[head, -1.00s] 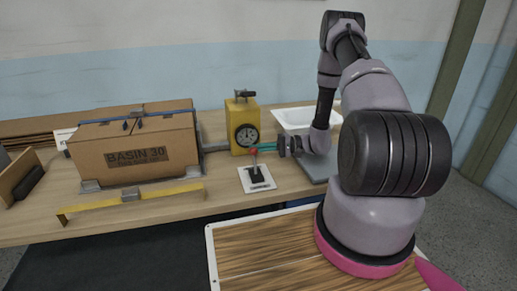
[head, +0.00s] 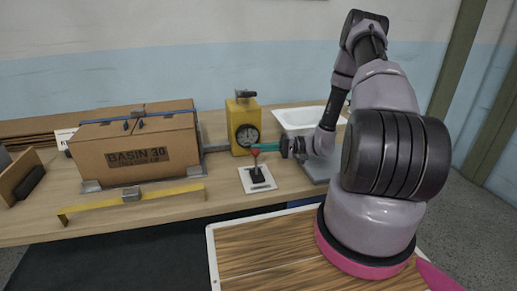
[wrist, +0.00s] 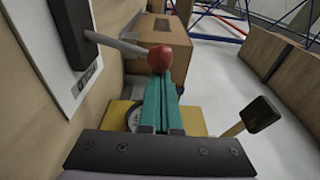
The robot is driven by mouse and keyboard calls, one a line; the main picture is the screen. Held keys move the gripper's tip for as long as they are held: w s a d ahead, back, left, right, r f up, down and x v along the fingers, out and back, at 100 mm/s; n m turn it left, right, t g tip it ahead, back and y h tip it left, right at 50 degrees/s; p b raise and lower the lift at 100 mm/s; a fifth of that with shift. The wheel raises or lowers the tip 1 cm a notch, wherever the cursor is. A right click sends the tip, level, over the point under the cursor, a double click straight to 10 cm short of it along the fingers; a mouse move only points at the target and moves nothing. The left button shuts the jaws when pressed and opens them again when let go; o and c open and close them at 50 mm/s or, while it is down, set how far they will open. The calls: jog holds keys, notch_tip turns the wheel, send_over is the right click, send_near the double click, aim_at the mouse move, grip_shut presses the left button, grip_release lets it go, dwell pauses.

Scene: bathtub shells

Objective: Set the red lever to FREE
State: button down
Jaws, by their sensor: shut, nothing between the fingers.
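The red lever knob (head: 255,153) tops a thin stem rising from a black base on a white plate (head: 250,187) on the bench. My gripper (head: 265,147) comes in from the right, its teal fingers shut and empty, with the tips at the knob. In the wrist view the red knob (wrist: 160,58) sits just beyond the fingertips (wrist: 160,78), touching or nearly so; I cannot tell which. The grey stem runs left to the black base (wrist: 70,28).
A yellow box with a dial (head: 243,115) stands behind the lever. A carton marked BASIN 30 (head: 130,150) sits to the left, with a yellow bar (head: 130,197) in front. A white basin (head: 307,118) lies behind my arm. The bench front near the plate is clear.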

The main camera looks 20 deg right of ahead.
jog(key=s+n, duration=0.1)
jog(key=n, duration=0.1)
jog(key=s+n, duration=0.2)
jog(key=s+r+n, duration=0.1)
jog(key=shift+s+n+y, duration=0.35)
jog(key=shift+n+y, duration=0.05)
jog(key=shift+s+n, duration=0.25)
jog(key=shift+n, duration=0.05)
jog(key=shift+s, duration=0.55)
jog(key=shift+f, duration=0.1)
